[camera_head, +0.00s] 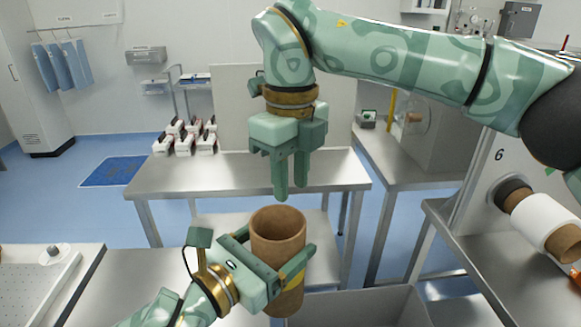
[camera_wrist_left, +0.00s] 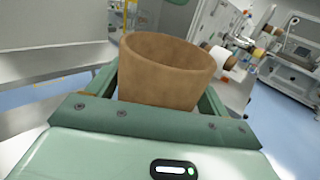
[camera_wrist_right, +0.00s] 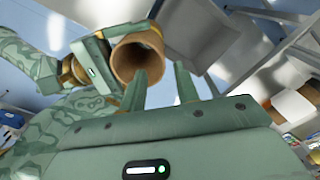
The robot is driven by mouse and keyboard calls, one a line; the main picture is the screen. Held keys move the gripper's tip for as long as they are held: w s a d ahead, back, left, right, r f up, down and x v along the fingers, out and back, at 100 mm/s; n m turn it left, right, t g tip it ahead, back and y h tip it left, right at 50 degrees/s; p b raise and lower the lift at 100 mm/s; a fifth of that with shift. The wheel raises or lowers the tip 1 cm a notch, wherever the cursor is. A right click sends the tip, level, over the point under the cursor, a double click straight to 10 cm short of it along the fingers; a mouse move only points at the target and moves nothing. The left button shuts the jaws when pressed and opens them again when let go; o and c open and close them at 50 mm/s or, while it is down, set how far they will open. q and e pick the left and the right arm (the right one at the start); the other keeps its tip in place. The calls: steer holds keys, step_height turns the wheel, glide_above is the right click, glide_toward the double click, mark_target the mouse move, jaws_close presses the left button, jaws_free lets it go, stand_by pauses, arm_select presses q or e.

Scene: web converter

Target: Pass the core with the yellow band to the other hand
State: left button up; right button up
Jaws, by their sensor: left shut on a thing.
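The core with the yellow band (camera_head: 278,236) is a brown cardboard tube, held roughly upright with its open top facing up. My left gripper (camera_head: 277,264) is shut on it, one finger along each side. Part of the yellow band shows low on the core beside the finger. The core's open top fills the middle of the left wrist view (camera_wrist_left: 170,75). My right gripper (camera_head: 290,190) points down above the core, empty and apart from it, its fingers a small gap apart. In the right wrist view the core (camera_wrist_right: 137,60) shows beyond those fingers.
A steel table (camera_head: 250,172) stands behind, with several red-and-white items (camera_head: 187,135) on its left. At the right, a white roll (camera_head: 545,222) sits on a shaft by the machine. A grey open bin (camera_head: 365,305) lies below right of the core. A perforated white surface (camera_head: 30,285) is lower left.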

mark_target(291, 230)
step_height(291, 230, down, 11)
steer(key=shift+r, duration=0.2)
